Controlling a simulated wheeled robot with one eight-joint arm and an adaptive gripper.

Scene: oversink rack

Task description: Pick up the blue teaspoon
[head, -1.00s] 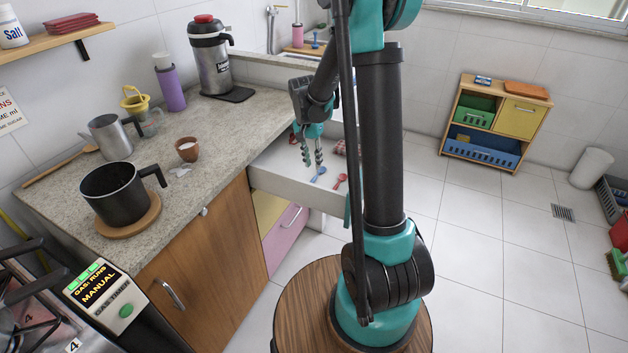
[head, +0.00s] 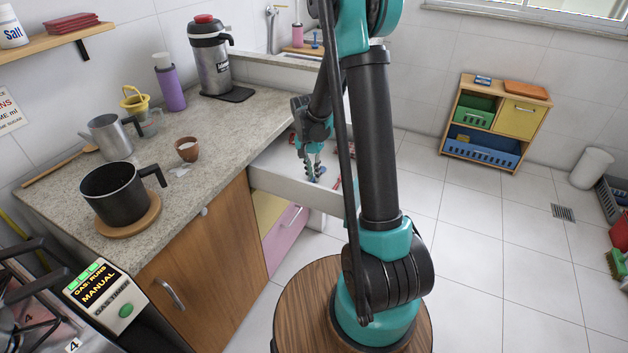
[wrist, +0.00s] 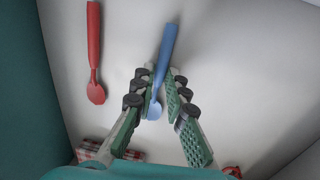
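The blue teaspoon (wrist: 166,52) lies in the pulled-out drawer. In the wrist view its handle points away and its bowl (wrist: 154,110) lies between my fingers. My gripper (wrist: 158,73) is open, with one finger on each side of the spoon and a small gap around it. I cannot tell whether the fingertips touch the drawer floor. In the head view my gripper (head: 312,177) reaches down into the drawer and covers much of the spoon; a bit of blue (head: 320,169) shows beside the fingers.
A red spoon (wrist: 94,50) lies left of the blue one in the wrist view. A checkered red cloth (wrist: 92,152) lies near the drawer's edge. The drawer's front panel (head: 290,184) and the countertop (head: 225,130) bound the space. The drawer floor right of the spoon is clear.

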